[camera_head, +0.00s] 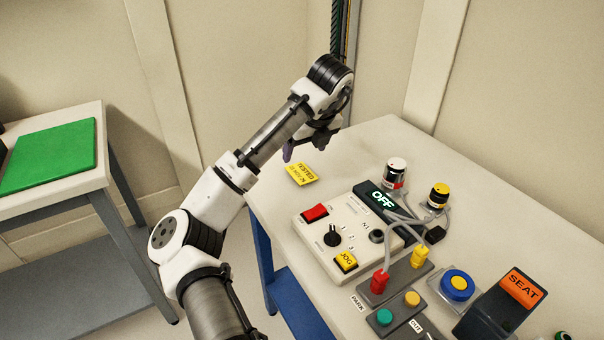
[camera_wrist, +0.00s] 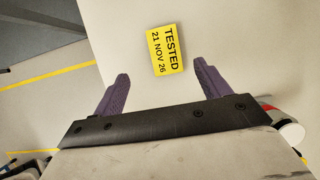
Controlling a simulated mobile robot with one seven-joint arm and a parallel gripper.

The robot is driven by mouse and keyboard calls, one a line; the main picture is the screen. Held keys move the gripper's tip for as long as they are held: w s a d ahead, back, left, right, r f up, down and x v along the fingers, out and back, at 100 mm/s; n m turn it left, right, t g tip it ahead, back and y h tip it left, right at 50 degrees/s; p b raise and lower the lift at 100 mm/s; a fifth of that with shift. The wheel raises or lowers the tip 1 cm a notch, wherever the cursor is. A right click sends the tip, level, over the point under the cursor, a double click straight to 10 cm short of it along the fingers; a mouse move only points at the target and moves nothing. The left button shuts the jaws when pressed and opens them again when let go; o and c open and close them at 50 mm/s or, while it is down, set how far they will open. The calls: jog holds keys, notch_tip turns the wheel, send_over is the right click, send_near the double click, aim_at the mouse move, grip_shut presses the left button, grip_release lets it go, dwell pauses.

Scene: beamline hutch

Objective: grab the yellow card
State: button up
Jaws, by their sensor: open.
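The yellow card (camera_head: 301,174) lies flat on the pale table top, near its left edge in the head view. It has black print reading TESTED and 21 NOV 26, clear in the wrist view (camera_wrist: 166,50). My gripper (camera_head: 305,148) is above the table, just behind and over the card in the head view. In the wrist view my gripper (camera_wrist: 160,82) has its two purple fingers spread wide and empty. The card shows beyond the fingertips, between their lines and nearer the right finger. I cannot tell the exact height of the fingers above the table.
A control box (camera_head: 345,226) with a red switch, knob and JOG button stands right of the card. An OFF display (camera_head: 380,201), cables, two small cylinders (camera_head: 396,172) and button boxes fill the table's right part. A green mat (camera_head: 50,155) lies on another table at left.

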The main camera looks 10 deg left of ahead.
aim_at(299, 170)
jog(key=x, duration=0.6)
jog(key=p+x, duration=0.1)
jog(key=x, duration=0.2)
jog(key=shift+w+d, duration=0.15)
jog(key=shift+w, duration=0.3)
jog(key=c, duration=1)
jog(key=shift+c, duration=0.2)
jog(key=shift+r, duration=0.2)
